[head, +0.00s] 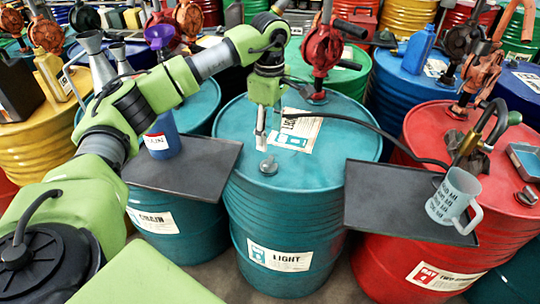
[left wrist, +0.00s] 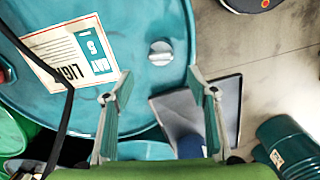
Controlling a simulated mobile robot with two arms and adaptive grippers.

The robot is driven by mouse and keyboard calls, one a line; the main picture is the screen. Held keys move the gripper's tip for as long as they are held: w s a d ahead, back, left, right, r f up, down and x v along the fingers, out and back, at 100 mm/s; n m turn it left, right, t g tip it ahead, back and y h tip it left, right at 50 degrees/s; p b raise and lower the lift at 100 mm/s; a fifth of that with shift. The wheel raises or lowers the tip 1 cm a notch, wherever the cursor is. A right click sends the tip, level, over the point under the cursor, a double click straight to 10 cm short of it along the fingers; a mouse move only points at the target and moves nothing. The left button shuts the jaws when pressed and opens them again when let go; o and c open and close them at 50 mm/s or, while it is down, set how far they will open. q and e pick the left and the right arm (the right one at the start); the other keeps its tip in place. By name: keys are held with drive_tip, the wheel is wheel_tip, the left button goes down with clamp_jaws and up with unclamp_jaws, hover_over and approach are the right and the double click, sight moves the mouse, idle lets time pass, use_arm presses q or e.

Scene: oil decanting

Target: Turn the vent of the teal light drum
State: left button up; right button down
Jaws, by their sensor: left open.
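The teal light drum (head: 285,215) stands at the centre of the head view, with a "LIGHT" label on its side. Its vent, a small silver cap (head: 268,165), sits on the lid near the front edge. In the left wrist view the vent (left wrist: 160,53) lies ahead of the fingertips, between their lines. My left gripper (head: 261,143) points down above the vent and is open and empty; both fingers show apart in the left wrist view (left wrist: 160,94). A gap shows between fingers and vent in that view. My right gripper is not in view.
A red pump (head: 322,50) with a black hose rises from the drum's back. Dark trays flank it: the left one (head: 205,178) holds a blue container (head: 162,138), the right one (head: 385,200) a pale mug (head: 452,197). A red drum (head: 435,240) stands at right.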

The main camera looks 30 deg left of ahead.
sight(270, 160)
use_arm(q)
wheel_tip(270, 160, down, 9)
drive_tip(key=shift+f+p, duration=0.15)
drive_tip(key=shift+p, duration=0.6)
drive_tip(key=c, duration=1.1)
